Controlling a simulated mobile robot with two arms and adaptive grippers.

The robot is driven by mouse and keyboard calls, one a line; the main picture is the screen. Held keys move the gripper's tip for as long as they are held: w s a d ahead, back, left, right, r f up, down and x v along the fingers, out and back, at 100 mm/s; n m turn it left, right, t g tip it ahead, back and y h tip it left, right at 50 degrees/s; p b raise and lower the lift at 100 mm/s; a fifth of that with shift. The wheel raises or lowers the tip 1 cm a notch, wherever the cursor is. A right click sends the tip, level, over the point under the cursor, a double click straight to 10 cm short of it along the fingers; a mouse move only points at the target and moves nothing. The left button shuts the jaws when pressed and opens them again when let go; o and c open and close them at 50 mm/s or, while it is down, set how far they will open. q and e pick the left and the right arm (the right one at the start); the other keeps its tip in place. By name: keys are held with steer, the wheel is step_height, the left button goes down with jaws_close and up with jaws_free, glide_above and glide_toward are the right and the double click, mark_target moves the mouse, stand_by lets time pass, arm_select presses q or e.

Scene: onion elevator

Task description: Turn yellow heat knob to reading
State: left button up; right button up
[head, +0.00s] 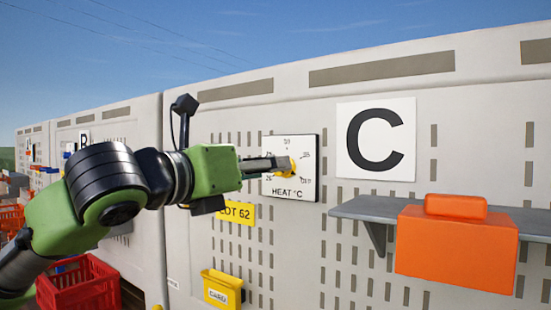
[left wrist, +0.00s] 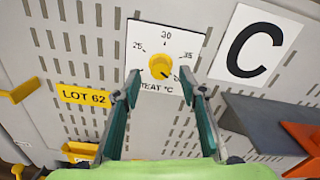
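The yellow heat knob (head: 292,165) sits on a white square dial plate (head: 304,187) marked HEAT °C, fixed to the pale panel wall. In the left wrist view the knob (left wrist: 160,66) shows whole, with 25, 30 and 35 around it. Its dark pointer mark seems to aim to the lower right; the label there is covered by a fingertip. My left gripper (head: 278,163) is at the dial. In the left wrist view its fingers (left wrist: 161,76) are open, one on each side of the knob, with gaps showing. My right gripper is in neither view.
A large C sign (head: 376,139) is right of the dial. A grey shelf (head: 365,208) with an orange box (head: 457,246) juts out at right. A yellow LOT 62 label (head: 236,214) and a yellow bin (head: 222,289) are below. Red crates (head: 78,292) stand at lower left.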

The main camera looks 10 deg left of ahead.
arm_select(q)
steer(key=x, duration=0.3)
steer(key=shift+w+d+p, duration=0.1)
steer(key=shift+w+p, duration=0.05)
steer(key=shift+p, duration=0.2)
jaws_close()
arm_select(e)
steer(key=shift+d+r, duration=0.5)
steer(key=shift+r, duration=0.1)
